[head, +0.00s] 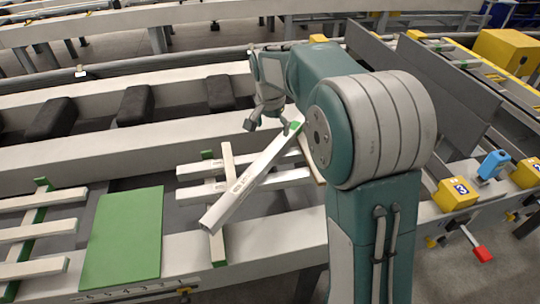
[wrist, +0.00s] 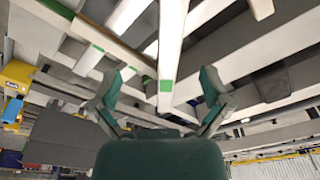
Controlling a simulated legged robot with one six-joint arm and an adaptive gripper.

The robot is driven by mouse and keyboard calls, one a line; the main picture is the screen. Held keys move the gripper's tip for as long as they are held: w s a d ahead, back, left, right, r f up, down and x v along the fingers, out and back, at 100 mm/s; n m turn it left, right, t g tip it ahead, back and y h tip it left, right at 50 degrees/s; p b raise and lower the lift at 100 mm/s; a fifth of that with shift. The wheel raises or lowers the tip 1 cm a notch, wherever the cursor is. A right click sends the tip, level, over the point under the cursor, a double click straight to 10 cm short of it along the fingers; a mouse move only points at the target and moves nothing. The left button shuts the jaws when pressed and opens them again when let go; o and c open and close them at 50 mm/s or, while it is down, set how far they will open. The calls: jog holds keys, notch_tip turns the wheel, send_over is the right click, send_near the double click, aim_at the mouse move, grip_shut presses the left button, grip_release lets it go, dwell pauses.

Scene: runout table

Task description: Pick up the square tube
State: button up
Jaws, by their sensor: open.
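The square tube (head: 250,182) is a long pale bar with a green patch near its far end. In the head view it lies diagonally over the pale slats, its near end at the lower left. My gripper (head: 268,126) is open and empty at its far end. In the wrist view the green-marked end of the tube (wrist: 170,50) shows between my two spread fingers (wrist: 165,78). I cannot tell how much height separates them. My arm hides part of the area right of the tube's far end.
A green plate (head: 124,238) lies left of the tube. Pale slats (head: 245,186) lie under and beside the tube. Dark blocks (head: 135,105) sit between beams at the back left. Yellow numbered blocks (head: 456,194) and a blue part (head: 493,165) stand at the right edge.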

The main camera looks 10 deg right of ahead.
aim_at(270, 151)
jog(key=w+f, duration=0.2)
jog(key=shift+w+f+m, duration=0.3)
jog(key=shift+m, duration=0.1)
jog(key=f, duration=0.5)
jog(key=shift+w+d+f, duration=0.15)
jog(key=shift+w+d, duration=0.05)
jog(key=shift+w+f, duration=0.2)
jog(key=shift+f, duration=1.2)
jog(key=shift+w+f, duration=0.15)
jog(key=shift+f, duration=1.2)
grip_shut()
